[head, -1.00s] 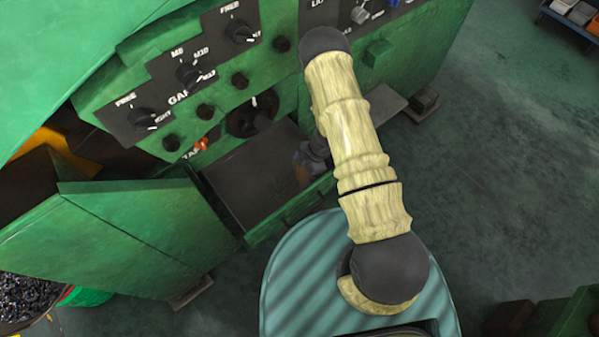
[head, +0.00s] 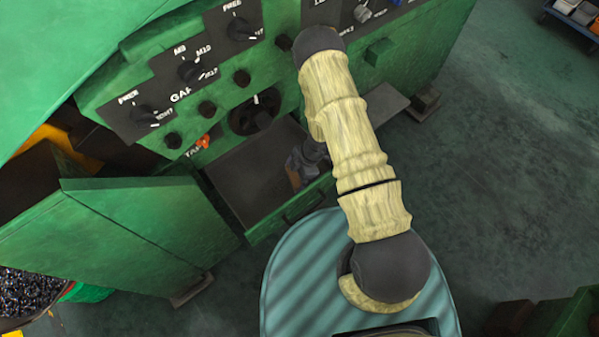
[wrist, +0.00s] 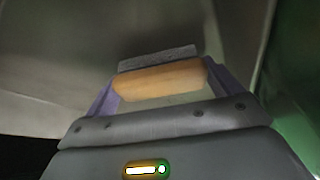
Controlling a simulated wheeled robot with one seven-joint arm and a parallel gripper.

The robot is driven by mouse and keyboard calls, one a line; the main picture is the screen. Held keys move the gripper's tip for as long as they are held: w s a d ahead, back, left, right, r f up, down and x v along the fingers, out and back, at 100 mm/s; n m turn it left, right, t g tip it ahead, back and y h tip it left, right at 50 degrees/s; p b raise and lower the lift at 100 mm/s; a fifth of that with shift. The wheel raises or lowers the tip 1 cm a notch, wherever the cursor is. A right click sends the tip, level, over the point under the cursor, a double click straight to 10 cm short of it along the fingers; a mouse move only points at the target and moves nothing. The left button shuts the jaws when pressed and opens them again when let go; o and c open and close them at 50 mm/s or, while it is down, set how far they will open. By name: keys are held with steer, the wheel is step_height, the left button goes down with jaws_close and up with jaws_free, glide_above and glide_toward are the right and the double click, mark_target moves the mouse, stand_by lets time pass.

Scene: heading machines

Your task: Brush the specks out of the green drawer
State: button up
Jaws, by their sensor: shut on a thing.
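The green drawer (head: 290,216) is pulled out low on the front of the green machine. Its dark flat bottom (head: 247,179) shows in the head view, and I cannot make out any specks on it. My gripper (head: 303,163) is inside the drawer near its right end, partly hidden by my arm. In the wrist view my gripper (wrist: 160,88) is shut on the brush (wrist: 162,80), across its wooden handle. A grey bristle strip shows beyond the handle, against the drawer's grey bottom. I cannot tell whether the bristles touch it.
The machine's control panel (head: 185,75) with several black knobs stands just above the drawer. A green box-like cover (head: 110,225) stands to the left. A bin of dark metal bits (head: 28,292) is at the lower left. The floor at the right is largely clear.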

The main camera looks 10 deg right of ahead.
mark_target(268, 200)
steer(key=shift+a, duration=0.1)
steer(key=shift+s+a+f+b, duration=0.1)
steer(key=shift+s+a+b, duration=0.1)
steer(key=shift+s+a, duration=0.4)
steer(key=shift+s+a+f+b, duration=0.15)
steer(key=shift+s+a, duration=0.25)
steer(key=shift+a, duration=0.4)
steer(key=shift+s+a+r, duration=0.1)
steer(key=shift+s+a+r+b, duration=0.1)
steer(key=shift+s+a+b, duration=0.2)
steer(key=shift+a, duration=0.4)
steer(key=shift+s+a+r+b, duration=0.1)
steer(key=shift+s+a, duration=0.3)
steer(key=shift+a, duration=0.25)
steer(key=shift+s+a+f+b, duration=0.1)
steer(key=shift+s+a+b, duration=0.15)
steer(key=shift+s+a, duration=0.35)
steer(key=shift+s+a+f+b, duration=0.1)
steer(key=shift+s+a+b, duration=0.2)
steer(key=shift+a, duration=0.5)
steer(key=shift+s, duration=0.1)
